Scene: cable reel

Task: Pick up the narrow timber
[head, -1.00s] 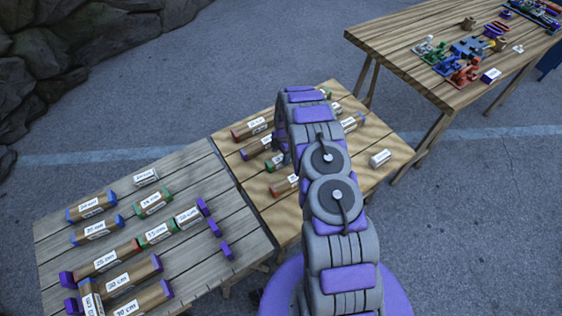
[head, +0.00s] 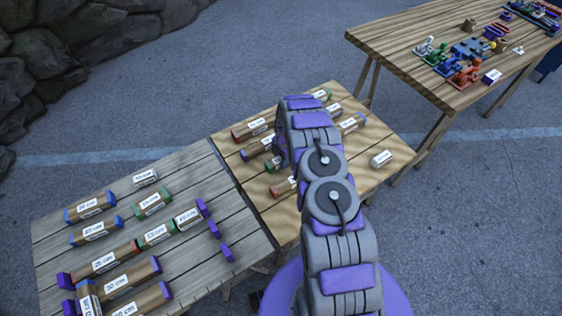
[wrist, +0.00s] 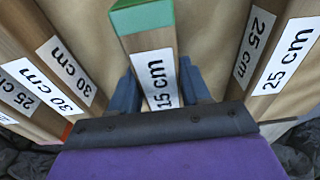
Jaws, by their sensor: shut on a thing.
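In the wrist view my gripper (wrist: 160,96) is shut on a narrow timber (wrist: 150,42) with a green end and a "15 cm" label. A blue finger shows on each side of the timber. The timber's near end is hidden behind the gripper body. In the head view my arm covers the gripper and most of this timber. I cannot tell whether the timber still touches the table.
Timbers labelled "30 cm" (wrist: 68,72) lie to the left and "25 cm" (wrist: 290,52) to the right, close by. The grey table (head: 190,255) at left holds several labelled timbers. Another table (head: 400,45) with coloured tools stands at the back right.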

